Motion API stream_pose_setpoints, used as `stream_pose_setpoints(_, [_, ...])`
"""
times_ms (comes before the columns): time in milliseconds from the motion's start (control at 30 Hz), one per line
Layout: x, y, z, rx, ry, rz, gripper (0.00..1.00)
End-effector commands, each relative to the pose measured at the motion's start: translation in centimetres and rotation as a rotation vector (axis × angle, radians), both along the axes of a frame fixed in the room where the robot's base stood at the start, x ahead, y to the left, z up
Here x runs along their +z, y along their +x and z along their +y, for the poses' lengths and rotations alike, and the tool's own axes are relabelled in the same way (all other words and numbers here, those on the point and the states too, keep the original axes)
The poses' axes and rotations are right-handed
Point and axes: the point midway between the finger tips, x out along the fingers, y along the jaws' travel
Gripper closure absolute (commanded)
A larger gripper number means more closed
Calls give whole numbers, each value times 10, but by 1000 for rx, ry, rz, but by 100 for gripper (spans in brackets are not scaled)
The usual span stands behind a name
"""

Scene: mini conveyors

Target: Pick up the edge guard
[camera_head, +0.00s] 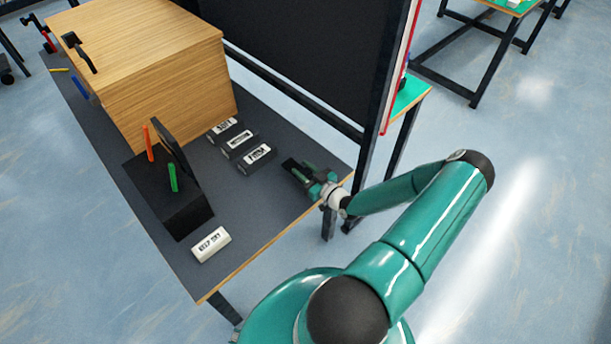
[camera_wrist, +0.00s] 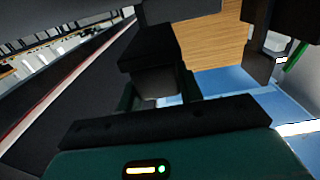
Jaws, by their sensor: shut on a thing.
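My gripper (camera_head: 306,176) is over the right end of the dark grey tabletop, beside the row of labelled dark boxes. It is shut on a small black piece (camera_head: 290,164), which fits the edge guard. In the wrist view the black piece (camera_wrist: 155,75) sits between the fingers of my gripper (camera_wrist: 160,98). Its far side and full shape are hidden, and I cannot tell whether it touches the tabletop.
Dark boxes with white labels (camera_head: 257,156) lie left of my gripper. A black holder (camera_head: 165,195) with orange and green sticks and a white labelled block (camera_head: 211,244) stand further left. A wooden box (camera_head: 150,75) and a large black panel (camera_head: 315,50) stand behind.

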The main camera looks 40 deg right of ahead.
Motion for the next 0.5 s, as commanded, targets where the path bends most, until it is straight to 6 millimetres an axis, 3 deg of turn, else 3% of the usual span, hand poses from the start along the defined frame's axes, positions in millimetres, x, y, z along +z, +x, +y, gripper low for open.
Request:
stream_pose_setpoints(267, [57,28,43,9,1,0,87])
stream_pose_setpoints(500, [79,61,90,8,3,0,87])
